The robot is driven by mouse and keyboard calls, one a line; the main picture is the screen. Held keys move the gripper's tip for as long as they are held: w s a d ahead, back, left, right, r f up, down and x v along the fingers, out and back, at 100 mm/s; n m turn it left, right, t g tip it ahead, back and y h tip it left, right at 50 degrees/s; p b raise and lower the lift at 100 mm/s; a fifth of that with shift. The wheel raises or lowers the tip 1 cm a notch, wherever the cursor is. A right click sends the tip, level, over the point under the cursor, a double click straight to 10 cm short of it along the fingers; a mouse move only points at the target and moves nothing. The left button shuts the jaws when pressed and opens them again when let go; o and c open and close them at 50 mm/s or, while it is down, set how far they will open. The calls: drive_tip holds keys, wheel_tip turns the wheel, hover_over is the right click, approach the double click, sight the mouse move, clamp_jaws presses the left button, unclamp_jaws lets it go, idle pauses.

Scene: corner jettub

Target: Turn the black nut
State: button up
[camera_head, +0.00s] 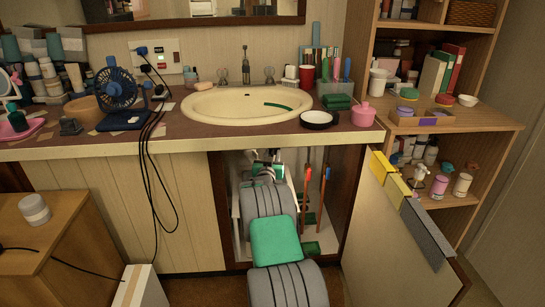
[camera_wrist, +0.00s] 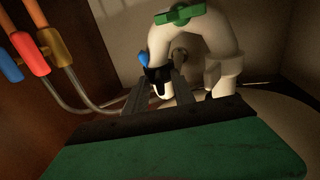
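The black nut (camera_wrist: 159,74) sits on the end of a white curved drain pipe (camera_wrist: 206,30) under the sink, in the wrist view. My gripper (camera_wrist: 161,78) reaches toward it, with one grey finger to each side of the nut. The fingers stand apart with the nut showing between their tips. I cannot tell whether they touch or press on it. A small blue part (camera_wrist: 143,58) is at the nut's upper left, and a green piece (camera_wrist: 180,15) lies across the pipe top. In the head view my arm hides most of the plumbing.
The cabinet opening is narrow, with its open door (camera_head: 390,240) at the right. Red and blue-handled hoses or tools (camera_head: 315,195) stand inside right of my arm; colored handles (camera_wrist: 30,50) show at the wrist view's left. The sink counter (camera_head: 190,140) is above.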

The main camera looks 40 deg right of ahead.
clamp_jaws()
drive_tip(key=shift+s+d+r, duration=0.1)
drive_tip(key=shift+s+r, duration=0.05)
drive_tip(key=shift+r, duration=0.15)
idle(0.6)
drive_tip(key=shift+s+d+n+t+y, duration=0.1)
drive_tip(key=shift+d+n+t+y, duration=0.05)
drive_tip(key=shift+n+t+y, duration=0.2)
drive_tip(key=shift+s+d+r+t+p, duration=0.1)
drive_tip(key=shift+t+p, duration=0.2)
drive_tip(key=shift+t, duration=0.05)
drive_tip(key=d+n+t+y+b, duration=0.1)
drive_tip(key=n+y+b, duration=0.1)
drive_tip(key=y+b, duration=0.1)
drive_tip(key=n+t+y+b, duration=0.2)
drive_tip(key=n+y+b, duration=0.1)
drive_tip(key=s+d+n+t+y+b, duration=0.1)
drive_tip(key=n+y+b, duration=0.1)
drive_tip(key=y+b, duration=0.1)
drive_tip(key=shift+s+d+n+y, duration=0.1)
drive_tip(key=shift+d+n+y, duration=0.2)
drive_tip(key=shift+y, duration=0.25)
